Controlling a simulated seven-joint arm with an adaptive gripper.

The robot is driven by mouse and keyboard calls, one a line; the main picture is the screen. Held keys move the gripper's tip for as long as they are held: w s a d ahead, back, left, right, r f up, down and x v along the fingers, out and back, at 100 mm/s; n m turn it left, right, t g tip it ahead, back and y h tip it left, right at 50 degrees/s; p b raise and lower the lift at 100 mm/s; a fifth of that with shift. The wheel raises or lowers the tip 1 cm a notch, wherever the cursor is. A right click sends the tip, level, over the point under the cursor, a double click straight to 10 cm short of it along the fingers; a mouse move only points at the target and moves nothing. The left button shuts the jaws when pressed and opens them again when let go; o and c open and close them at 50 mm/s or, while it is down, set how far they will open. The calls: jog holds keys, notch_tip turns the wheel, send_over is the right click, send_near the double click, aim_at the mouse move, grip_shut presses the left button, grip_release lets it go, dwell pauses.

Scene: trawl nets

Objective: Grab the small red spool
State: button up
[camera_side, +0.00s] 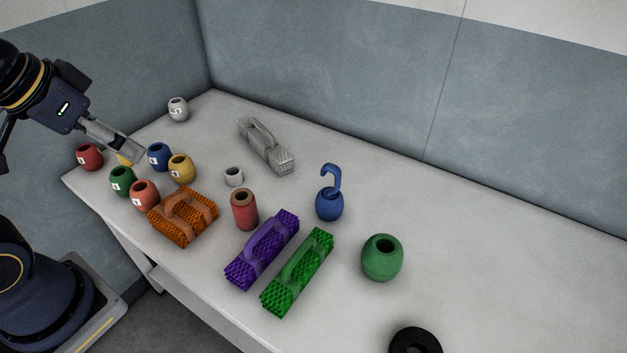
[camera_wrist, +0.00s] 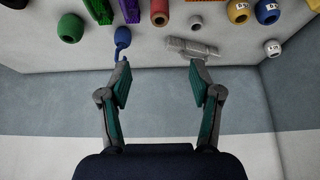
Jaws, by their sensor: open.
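The small red spool (camera_side: 244,211), a red cylinder with a brownish top, stands upright near the middle of the table (camera_side: 480,235). In the wrist view it shows at the top edge (camera_wrist: 160,12), partly cut off. My gripper (camera_side: 133,152) is open and empty, above the left end of the table, well to the left of the spool and apart from it. In the wrist view the two fingers (camera_wrist: 160,75) are spread wide with nothing between them.
Several numbered pots (camera_side: 181,168) cluster under my gripper. An orange net bundle (camera_side: 183,217) and a small white cup (camera_side: 234,176) flank the spool. Purple (camera_side: 258,256) and green (camera_side: 300,274) bundles lie in front. A blue hooked pot (camera_side: 329,205) stands right; a grey bundle (camera_side: 268,150) lies behind.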

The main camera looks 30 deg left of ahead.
jog(key=o, duration=0.4)
jog(key=m+g, duration=0.1)
jog(key=g, duration=0.3)
send_over(241, 195)
jog(key=d, duration=0.1)
notch_tip(241, 195, down, 12)
jog(key=shift+g, duration=0.8)
jog(key=f, duration=1.1)
jog(key=s+f, duration=0.1)
jog(key=f, duration=0.4)
jog(key=shift+f, duration=0.15)
jog(key=shift+w+d+f, duration=0.1)
jog(key=shift+f, duration=2.7)
